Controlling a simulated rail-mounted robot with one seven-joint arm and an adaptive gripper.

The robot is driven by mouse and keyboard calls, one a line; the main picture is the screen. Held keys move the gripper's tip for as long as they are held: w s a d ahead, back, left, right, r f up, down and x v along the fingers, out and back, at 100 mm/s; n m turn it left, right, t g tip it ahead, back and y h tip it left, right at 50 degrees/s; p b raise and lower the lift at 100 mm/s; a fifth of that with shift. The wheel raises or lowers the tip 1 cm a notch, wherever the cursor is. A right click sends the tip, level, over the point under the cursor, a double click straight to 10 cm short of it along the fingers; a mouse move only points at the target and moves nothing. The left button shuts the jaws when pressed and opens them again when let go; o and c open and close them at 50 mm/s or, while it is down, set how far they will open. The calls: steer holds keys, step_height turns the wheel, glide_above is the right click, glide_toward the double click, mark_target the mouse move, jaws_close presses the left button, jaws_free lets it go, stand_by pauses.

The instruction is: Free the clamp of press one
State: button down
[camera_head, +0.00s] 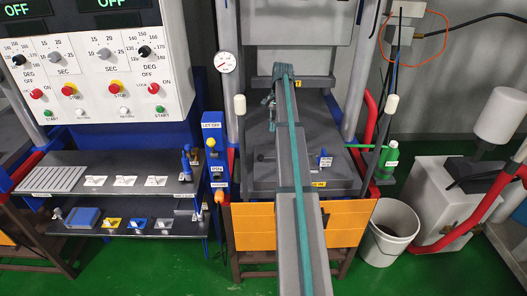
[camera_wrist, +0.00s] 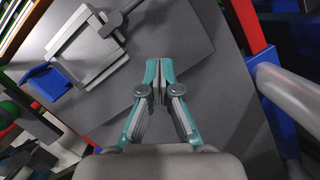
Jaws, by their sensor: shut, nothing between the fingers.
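The press (camera_head: 335,172) stands in the middle of the head view, with a flat grey plate between its columns. My gripper (camera_head: 271,112) is over the left part of this plate, partly hidden by my arm. In the wrist view my gripper (camera_wrist: 159,82) is shut and empty above a bare grey surface. A grey square frame with a dark rod (camera_wrist: 88,50) lies up and left of the fingertips, apart from them. A blue piece (camera_wrist: 48,80) sits beside the frame. I cannot tell for certain which part is the clamp.
A blue post with labelled controls (camera_head: 214,160) stands left of the press. A red tube (camera_head: 371,120) and a green bottle (camera_head: 387,158) are at its right. A white bucket (camera_head: 390,230) stands on the floor. In the wrist view a grey cylinder (camera_wrist: 288,90) is at the right.

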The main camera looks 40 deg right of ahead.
mark_target(273, 158)
steer(key=shift+f, duration=0.1)
steer(key=p+x, duration=0.3)
steer(key=x, duration=0.6)
steer(key=shift+a, duration=0.1)
steer(key=a+p, duration=0.1)
steer(key=s+a, duration=0.1)
steer(key=shift+a+p, duration=0.35)
steer(key=shift+p, duration=0.05)
steer(key=shift+s+a, duration=0.15)
steer(key=shift+a, duration=0.35)
